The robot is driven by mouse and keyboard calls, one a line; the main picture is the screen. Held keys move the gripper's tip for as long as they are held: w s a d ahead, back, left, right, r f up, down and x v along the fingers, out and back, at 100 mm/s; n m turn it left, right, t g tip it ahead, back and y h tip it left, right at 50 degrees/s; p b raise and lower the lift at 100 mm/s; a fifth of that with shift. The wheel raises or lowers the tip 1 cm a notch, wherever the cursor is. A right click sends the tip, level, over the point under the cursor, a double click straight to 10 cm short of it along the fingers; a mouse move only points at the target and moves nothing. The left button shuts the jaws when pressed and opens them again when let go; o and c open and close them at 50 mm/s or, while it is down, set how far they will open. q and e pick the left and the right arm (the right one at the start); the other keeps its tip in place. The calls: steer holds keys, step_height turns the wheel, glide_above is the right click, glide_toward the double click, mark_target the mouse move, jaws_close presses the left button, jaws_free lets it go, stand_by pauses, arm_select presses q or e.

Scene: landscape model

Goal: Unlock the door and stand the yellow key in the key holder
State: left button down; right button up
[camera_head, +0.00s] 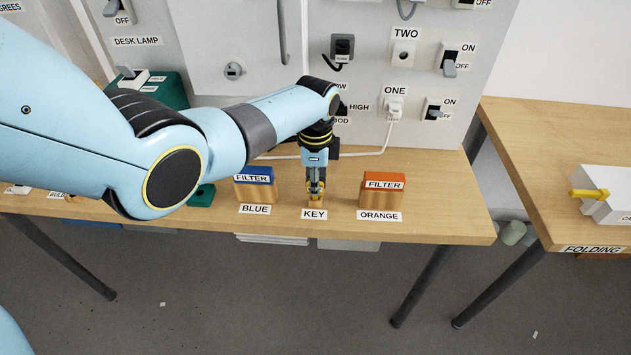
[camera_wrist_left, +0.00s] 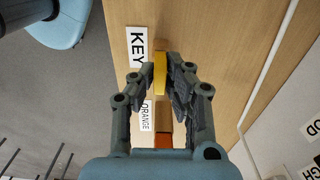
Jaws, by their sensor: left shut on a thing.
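My left gripper (camera_head: 316,190) points down at the wooden key holder (camera_head: 316,202) behind the KEY label, at the front of the bench. In the wrist view its fingers (camera_wrist_left: 160,85) are shut on the yellow key (camera_wrist_left: 160,73). The key is at the holder; whether it is seated or only just above it, I cannot tell. The grey door (camera_head: 215,30) in the upright panel has a round lock (camera_head: 233,71) and a dark handle (camera_head: 283,30). The door looks closed; whether it is locked, I cannot tell. My right gripper is not in view.
The blue filter (camera_head: 254,175) stands close left of the key holder and the orange filter (camera_head: 383,183) stands to its right, both in wooden holders. A white cable (camera_head: 384,140) hangs from plug ONE. A second table (camera_head: 560,150) stands at the right, past a gap.

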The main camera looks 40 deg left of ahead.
arm_select(q)
steer(key=shift+f+b, duration=0.55)
steer(key=shift+f, duration=0.25)
steer(key=c, duration=1.3)
jaws_free()
steer(key=shift+r, duration=0.1)
step_height(320, 180, up, 12)
steer(key=shift+f, duration=0.1)
